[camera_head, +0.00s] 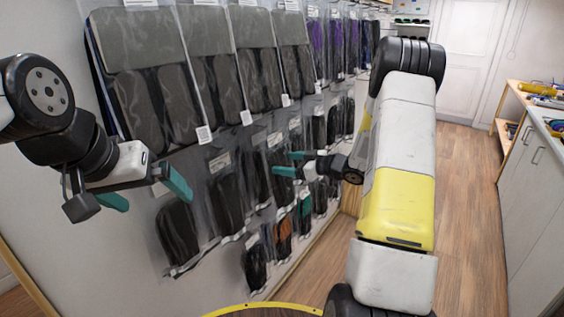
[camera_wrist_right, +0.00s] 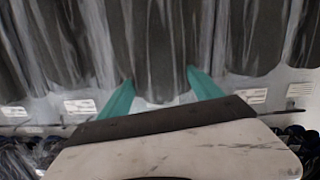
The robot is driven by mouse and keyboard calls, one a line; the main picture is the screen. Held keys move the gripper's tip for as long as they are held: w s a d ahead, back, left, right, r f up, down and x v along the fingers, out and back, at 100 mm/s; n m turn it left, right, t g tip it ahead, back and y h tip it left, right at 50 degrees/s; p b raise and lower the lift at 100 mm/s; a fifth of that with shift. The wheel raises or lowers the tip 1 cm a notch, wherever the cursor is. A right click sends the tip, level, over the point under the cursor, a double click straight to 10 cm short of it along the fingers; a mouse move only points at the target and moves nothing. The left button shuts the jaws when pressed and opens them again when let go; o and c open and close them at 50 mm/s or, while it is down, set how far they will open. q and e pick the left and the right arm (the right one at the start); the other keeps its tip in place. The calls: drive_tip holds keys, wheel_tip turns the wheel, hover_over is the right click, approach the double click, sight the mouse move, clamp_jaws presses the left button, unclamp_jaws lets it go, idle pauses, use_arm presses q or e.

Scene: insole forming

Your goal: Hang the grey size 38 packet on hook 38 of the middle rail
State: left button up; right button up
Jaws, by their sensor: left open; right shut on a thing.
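Clear packets with dark grey insoles hang in rows on the wall display. Large ones (camera_head: 207,75) fill the upper row, and smaller ones (camera_head: 228,205) hang below. Printed size numbers are too small to read, so I cannot pick out hook 38. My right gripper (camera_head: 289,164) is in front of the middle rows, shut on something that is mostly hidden. In the right wrist view its teal fingers (camera_wrist_right: 160,84) stand either side of the lower end of a dark grey packet (camera_wrist_right: 158,45). My left gripper (camera_head: 148,192) is open and empty, left of the lower packets.
Purple packets (camera_head: 318,42) hang further along the upper row. An orange packet (camera_head: 283,236) hangs low. White labels (camera_wrist_right: 80,106) line a rail in the right wrist view. My right arm covers part of the display's far end. Wooden floor (camera_head: 464,220) lies clear before the cabinets (camera_head: 535,190) at right.

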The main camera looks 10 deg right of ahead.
sight(283, 161)
drive_tip(key=shift+r+x, duration=0.15)
drive_tip(key=shift+x, duration=0.65)
drive_tip(key=shift+r+x, duration=0.1)
drive_tip(key=shift+x, duration=0.65)
drive_tip(key=shift+w+a+f, duration=0.45)
drive_tip(key=o, duration=2)
